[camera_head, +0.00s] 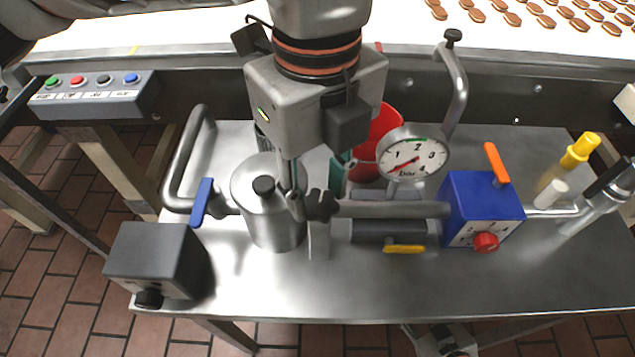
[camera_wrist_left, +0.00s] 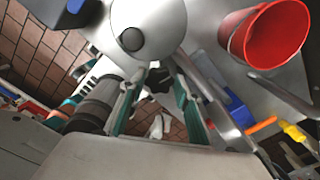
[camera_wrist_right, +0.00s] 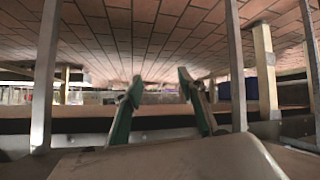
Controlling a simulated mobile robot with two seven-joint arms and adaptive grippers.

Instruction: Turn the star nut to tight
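The star nut (camera_head: 321,205) is a black lobed knob on the horizontal pipe, just right of the steel tank (camera_head: 268,220). My left gripper (camera_head: 316,180) comes down from above, fingers apart, close behind the nut. In the left wrist view the nut (camera_wrist_left: 158,80) shows between the two open fingertips; whether they touch it I cannot tell. The gripper body hides part of the tank and pipe. My right gripper (camera_wrist_right: 160,88) is open and empty in the right wrist view, with brick floor beyond it, away from the nut.
A pressure gauge (camera_head: 413,156) and red bucket (camera_head: 372,150) stand behind the pipe. A blue box (camera_head: 484,211) with an orange lever is to the right. A blue-handled valve (camera_head: 203,202) and grey box (camera_head: 155,258) are to the left. The front of the steel table (camera_head: 400,285) is clear.

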